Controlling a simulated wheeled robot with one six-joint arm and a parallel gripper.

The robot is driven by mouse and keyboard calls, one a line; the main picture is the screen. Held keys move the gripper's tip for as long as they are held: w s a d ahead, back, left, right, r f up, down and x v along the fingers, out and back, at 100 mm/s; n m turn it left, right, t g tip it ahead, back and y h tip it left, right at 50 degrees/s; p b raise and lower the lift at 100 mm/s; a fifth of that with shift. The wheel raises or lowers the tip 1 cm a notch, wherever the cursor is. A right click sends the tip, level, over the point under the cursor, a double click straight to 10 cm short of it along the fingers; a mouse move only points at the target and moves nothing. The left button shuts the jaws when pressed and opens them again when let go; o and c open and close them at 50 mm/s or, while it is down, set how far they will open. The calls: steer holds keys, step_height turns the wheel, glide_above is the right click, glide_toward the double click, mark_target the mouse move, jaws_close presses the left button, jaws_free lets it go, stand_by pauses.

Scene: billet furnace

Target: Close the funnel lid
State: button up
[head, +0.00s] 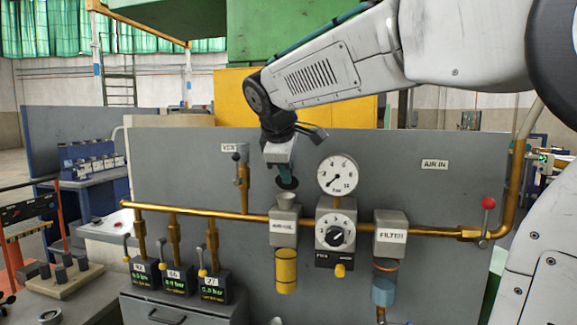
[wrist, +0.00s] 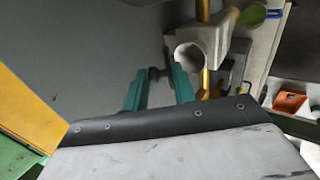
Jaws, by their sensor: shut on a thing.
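The funnel (head: 286,200) is a small grey cup on top of the box labelled AIR-OIL (head: 283,226). In the wrist view its round open mouth (wrist: 190,55) shows, uncovered. The dark round lid (head: 288,183) stands just above the funnel, raised off the mouth. My gripper (head: 286,172) comes down from above with teal fingers, shut on the lid. In the wrist view my gripper (wrist: 157,82) is left of the funnel mouth, with a small dark part of the lid (wrist: 156,73) between the fingertips. The fingers hide most of the lid there.
A pressure gauge (head: 338,174) and a regulator box (head: 335,232) stand close to the right of the funnel. The filter (head: 390,233) is farther right. A brass pipe (head: 220,215) runs across the grey panel. A brass valve (head: 242,178) rises to the left.

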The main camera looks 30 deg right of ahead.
mark_target(284, 185)
steer(key=t+h, duration=0.1)
steer(key=s+a+f+t+h, duration=0.1)
steer(key=shift+s+a+f+t+h, duration=0.15)
steer(key=shift+a+f+t+h, duration=0.1)
steer(key=shift+t+h, duration=0.15)
steer(key=shift+s+a+f+t+h, duration=0.25)
steer(key=shift+f+t+h, duration=0.15)
steer(key=shift+t+h, duration=0.25)
steer(key=shift+s+a+f+t+h, duration=0.2)
steer(key=shift+f+t+h, duration=0.15)
steer(key=shift+t+h, duration=0.3)
steer(key=o, duration=0.9)
steer(key=shift+d, duration=0.1)
steer(key=shift+f, duration=0.1)
